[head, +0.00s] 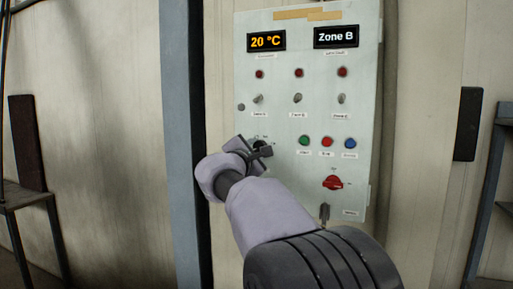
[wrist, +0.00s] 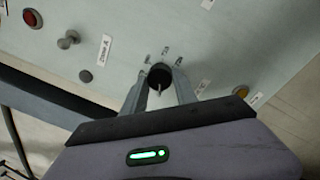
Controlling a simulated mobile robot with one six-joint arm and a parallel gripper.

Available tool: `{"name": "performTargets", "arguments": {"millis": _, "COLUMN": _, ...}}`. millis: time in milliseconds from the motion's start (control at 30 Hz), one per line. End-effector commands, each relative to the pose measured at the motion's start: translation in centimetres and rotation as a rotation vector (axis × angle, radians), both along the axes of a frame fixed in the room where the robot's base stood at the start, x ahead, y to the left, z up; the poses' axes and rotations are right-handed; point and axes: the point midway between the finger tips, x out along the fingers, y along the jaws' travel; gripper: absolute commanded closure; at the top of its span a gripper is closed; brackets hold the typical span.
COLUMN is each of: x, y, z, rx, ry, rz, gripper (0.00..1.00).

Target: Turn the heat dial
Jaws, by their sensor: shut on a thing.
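The control panel (head: 310,110) is a pale upright board. The heat dial (head: 259,143) is a small black knob at its lower left, partly hidden by my gripper in the head view. In the wrist view the dial (wrist: 159,77) shows as a round black knob with a light pointer, with small labels around it. My gripper (head: 255,150) is at the panel, shut on the dial. In the wrist view its fingers (wrist: 161,82) stand on either side of the knob. An orange display (head: 267,41) reads 20 °C.
A second display (head: 336,36) reads Zone B. Toggle switches and red lamps sit above the dial. Green (head: 304,141), red (head: 327,142) and blue (head: 350,143) buttons are to its right. A red rotary switch (head: 333,183) is lower right. A grey-blue post (head: 184,140) stands left of the panel.

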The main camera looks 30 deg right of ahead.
Motion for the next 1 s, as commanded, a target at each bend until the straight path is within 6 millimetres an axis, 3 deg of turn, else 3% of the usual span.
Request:
{"name": "performTargets", "arguments": {"millis": 667, "x": 0.00, "y": 0.00, "z": 0.03, "rx": -0.037, "ry": 0.039, "rz": 0.000, "gripper": 1.00}}
{"name": "performTargets", "arguments": {"millis": 700, "x": 0.00, "y": 0.00, "z": 0.03, "rx": -0.037, "ry": 0.039, "rz": 0.000, "gripper": 0.60}}
{"name": "performTargets", "arguments": {"millis": 767, "x": 0.00, "y": 0.00, "z": 0.01, "rx": -0.037, "ry": 0.039, "rz": 0.000, "gripper": 0.48}}
{"name": "performTargets", "arguments": {"millis": 800, "x": 0.00, "y": 0.00, "z": 0.01, "rx": -0.037, "ry": 0.039, "rz": 0.000, "gripper": 0.44}}
{"name": "performTargets", "arguments": {"millis": 1000, "x": -0.01, "y": -0.01, "z": 0.01, "rx": -0.036, "ry": 0.039, "rz": 0.000, "gripper": 0.44}}
